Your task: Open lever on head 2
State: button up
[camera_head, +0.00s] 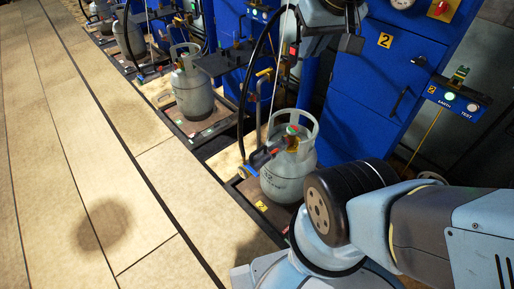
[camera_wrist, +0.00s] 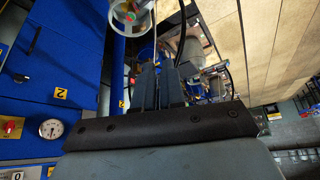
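The grey gas cylinder marked 2 (camera_head: 288,178) stands upright on its scale in the middle of the head view. Its open collar surrounds a green-topped valve (camera_head: 292,130). A filling head with blue and red parts (camera_head: 268,155) shows at the collar's left; its lever is too small to make out. In the wrist view, a round collar with green and yellow parts (camera_wrist: 128,12) shows at the top. My gripper (camera_wrist: 158,68) points away from the wrist camera, its two dark fingers close together, with nothing visible between them. It appears apart from the cylinder.
The blue cabinet with a yellow 2 plate (camera_head: 385,40) stands behind the cylinder. An earth test box (camera_head: 455,98) is at right. Another cylinder (camera_head: 192,88) stands farther back. Hoses hang between the stations. The tiled floor (camera_head: 90,150) at left is clear.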

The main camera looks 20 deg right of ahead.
jog(key=shift+o, duration=0.8)
jog(key=shift+w+f, duration=0.2)
jog(key=shift+w, duration=0.15)
jog(key=o, duration=0.5)
jog(key=shift+n+g, duration=0.5)
jog(key=shift+g, duration=0.2)
jog(key=w+f, duration=0.2)
jog(key=w, duration=0.1)
jog(key=w+f, duration=0.2)
jog(key=w, duration=0.1)
jog(key=w+f, duration=0.2)
jog(key=shift+w+a+f, duration=0.25)
jog(key=shift+w+a, duration=0.05)
jog(key=shift+w, duration=0.1)
jog(key=n+g, duration=0.4)
send_over(254, 172)
notch_tip(254, 172, down, 40)
jog(key=shift+w+f, duration=0.1)
jog(key=shift+f, duration=6.4)
grip_shut()
